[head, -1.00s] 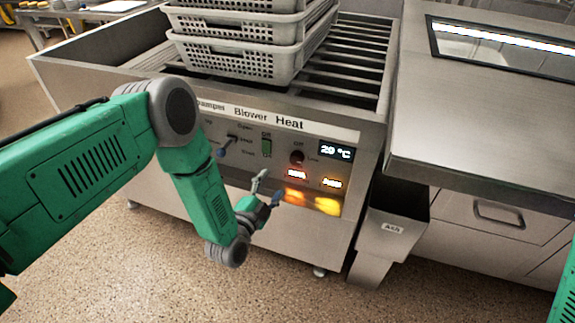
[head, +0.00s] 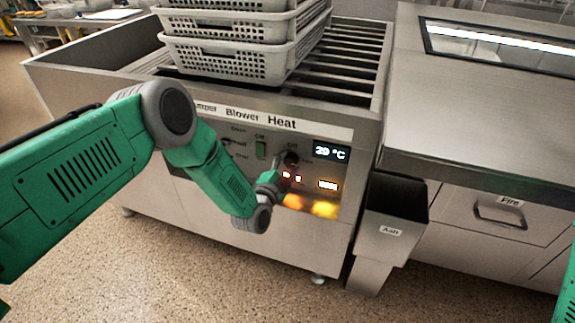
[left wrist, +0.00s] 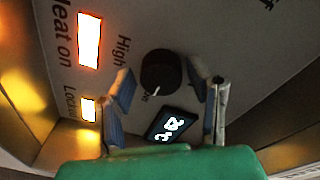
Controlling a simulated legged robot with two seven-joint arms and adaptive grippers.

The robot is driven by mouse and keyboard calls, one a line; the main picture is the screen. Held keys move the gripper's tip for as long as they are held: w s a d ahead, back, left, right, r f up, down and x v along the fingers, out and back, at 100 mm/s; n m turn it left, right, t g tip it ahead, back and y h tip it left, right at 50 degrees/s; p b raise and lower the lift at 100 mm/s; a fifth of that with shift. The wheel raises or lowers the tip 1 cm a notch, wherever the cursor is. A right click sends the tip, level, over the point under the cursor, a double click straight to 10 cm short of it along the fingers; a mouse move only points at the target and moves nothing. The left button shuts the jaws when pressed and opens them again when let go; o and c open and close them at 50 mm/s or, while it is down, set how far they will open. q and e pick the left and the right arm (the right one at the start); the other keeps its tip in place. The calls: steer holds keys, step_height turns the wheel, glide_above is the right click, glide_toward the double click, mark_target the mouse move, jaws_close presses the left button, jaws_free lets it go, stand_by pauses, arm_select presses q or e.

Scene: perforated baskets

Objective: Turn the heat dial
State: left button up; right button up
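The heat dial is a round black knob (left wrist: 161,71) with a pale pointer line, on the grey control panel under the "Heat" label. In the head view the dial (head: 291,159) is partly covered by my left gripper (head: 283,168). In the left wrist view my left gripper (left wrist: 165,100) is open, one finger on each side of the dial. There is a visible gap between the fingers and the dial. The temperature display (head: 331,153) reads about 29 °C. My right gripper is not in view; only a bit of green arm shows at the right edge.
Lit indicators (head: 327,185) glow below the dial. Perforated baskets (head: 232,62) are stacked on the rack above. An ash bin (head: 391,231) and a steel counter (head: 470,120) stand to the right.

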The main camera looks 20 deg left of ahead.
arm_select(q)
steer(key=shift+d+r, duration=0.1)
steer(key=shift+d, duration=0.15)
steer(key=c, duration=0.6)
steer(key=shift+d, duration=0.1)
steer(key=shift+c, duration=0.2)
steer(key=shift+s+a+f, duration=0.1)
steer(key=shift+a+f, duration=0.1)
steer(key=shift+a, duration=0.25)
